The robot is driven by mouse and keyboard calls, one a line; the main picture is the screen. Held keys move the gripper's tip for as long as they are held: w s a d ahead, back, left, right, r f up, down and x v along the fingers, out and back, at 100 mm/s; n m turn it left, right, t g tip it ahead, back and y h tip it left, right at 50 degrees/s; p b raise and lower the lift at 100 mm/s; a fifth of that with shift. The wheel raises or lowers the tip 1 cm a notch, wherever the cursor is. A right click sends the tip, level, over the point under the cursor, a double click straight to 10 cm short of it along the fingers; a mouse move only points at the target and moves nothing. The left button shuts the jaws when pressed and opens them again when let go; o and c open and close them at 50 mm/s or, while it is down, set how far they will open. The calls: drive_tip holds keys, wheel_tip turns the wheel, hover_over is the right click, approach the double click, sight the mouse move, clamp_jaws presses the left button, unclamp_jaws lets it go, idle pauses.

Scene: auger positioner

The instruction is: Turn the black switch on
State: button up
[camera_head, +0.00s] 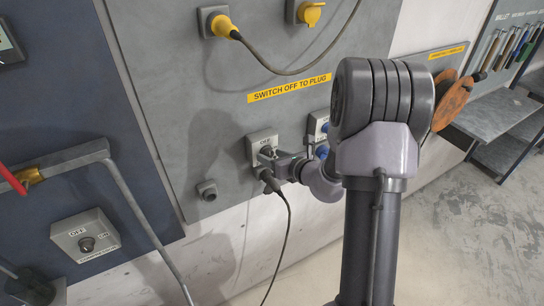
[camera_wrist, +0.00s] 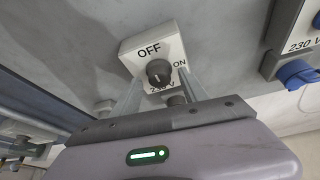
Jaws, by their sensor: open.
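A black rotary switch (camera_wrist: 158,71) sits on a light grey wall box (camera_wrist: 135,47) marked OFF at the top, ON at the right and 230 V below. The switch's pointer is too small to read surely. In the head view the box (camera_head: 256,142) is on the grey panel, its switch partly hidden by my gripper. My gripper (camera_head: 272,155) is open in front of the box. In the wrist view its two fingers (camera_wrist: 158,84) lie left and right of the switch; contact cannot be told. A black plug (camera_head: 270,181) with a hanging cable is in the box's lower side.
A blue-capped 230 V socket (camera_wrist: 297,72) is close on the right. A yellow plug and cable (camera_head: 226,27) are above. Another OFF/ON box (camera_head: 70,241) and a bent grey pipe (camera_head: 142,205) are at the lower left. Floor at the right is clear.

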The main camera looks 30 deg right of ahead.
drive_tip(key=shift+w, duration=0.15)
clamp_jaws()
idle(0.4)
drive_tip(key=m+y+p, duration=0.1)
drive_tip(key=m+p, duration=0.1)
drive_tip(key=shift+d+m+y, duration=0.1)
drive_tip(key=shift+m+y, duration=0.3)
drive_tip(key=m+t+y+p, duration=0.1)
drive_tip(key=m+y, duration=0.1)
drive_tip(key=m, duration=0.1)
drive_tip(key=shift+f, duration=0.15)
drive_tip(key=m+y, duration=0.1)
drive_tip(key=m, duration=0.1)
drive_tip(key=m+t, duration=0.1)
drive_tip(key=m, duration=0.1)
drive_tip(key=shift+d+f+m+t+y, duration=0.1)
drive_tip(key=shift+f+m+t+y, duration=0.1)
drive_tip(key=shift+m+t+y, duration=0.15)
drive_tip(key=shift+m+t+y+b, duration=0.3)
drive_tip(key=shift+m+t, duration=0.35)
drive_tip(key=shift+m, duration=1.1)
